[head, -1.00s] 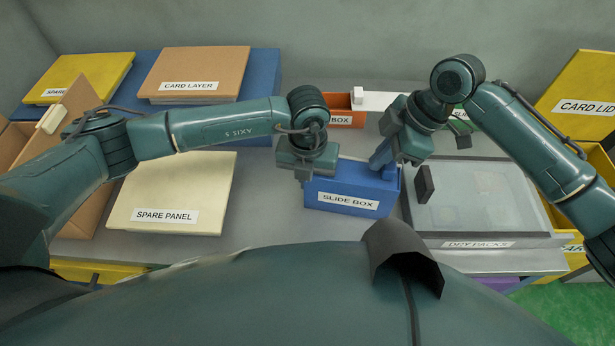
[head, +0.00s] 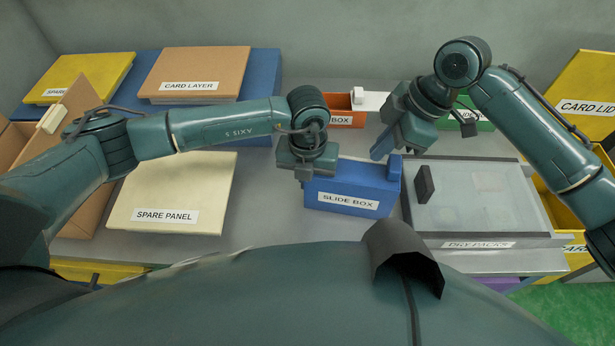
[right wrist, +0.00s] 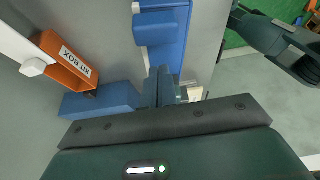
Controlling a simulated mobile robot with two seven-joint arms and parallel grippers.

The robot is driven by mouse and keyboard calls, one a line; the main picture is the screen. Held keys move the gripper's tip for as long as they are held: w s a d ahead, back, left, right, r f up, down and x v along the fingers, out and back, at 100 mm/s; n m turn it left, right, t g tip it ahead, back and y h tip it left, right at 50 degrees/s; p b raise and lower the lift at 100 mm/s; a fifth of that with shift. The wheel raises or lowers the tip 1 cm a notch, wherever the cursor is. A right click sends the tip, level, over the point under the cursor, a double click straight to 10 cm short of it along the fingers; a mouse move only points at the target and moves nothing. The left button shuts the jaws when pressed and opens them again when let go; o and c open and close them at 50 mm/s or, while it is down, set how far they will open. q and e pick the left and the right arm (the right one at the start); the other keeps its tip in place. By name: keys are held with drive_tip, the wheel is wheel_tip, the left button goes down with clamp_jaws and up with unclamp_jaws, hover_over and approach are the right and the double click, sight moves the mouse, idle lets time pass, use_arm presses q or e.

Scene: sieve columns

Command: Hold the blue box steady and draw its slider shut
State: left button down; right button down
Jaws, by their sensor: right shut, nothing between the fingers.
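The blue box (head: 342,198), labelled SLIDE BOX, stands upright on the grey table. How far the slider is drawn is unclear. My left gripper (head: 305,177) is at the box's left end; its fingertips are hidden, so I cannot tell whether it grips.
A tray labelled DRY PACKS (head: 470,205) lies right of the box. The orange kit box (head: 345,119) and a green box (head: 484,122) stand behind. A spare panel (head: 175,190) lies left. A strip of table in front of the blue box is clear.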

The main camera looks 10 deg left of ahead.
wheel_tip(320, 180, up, 5)
drive_tip(key=shift+r, duration=0.2)
idle(0.3)
use_arm(q)
drive_tip(key=c, duration=2.1)
unclamp_jaws()
drive_tip(key=o, duration=0.5)
drive_tip(key=shift+o, duration=0.2)
drive_tip(key=shift+r, duration=0.15)
wheel_tip(320, 180, up, 12)
drive_tip(key=shift+f, duration=0.1)
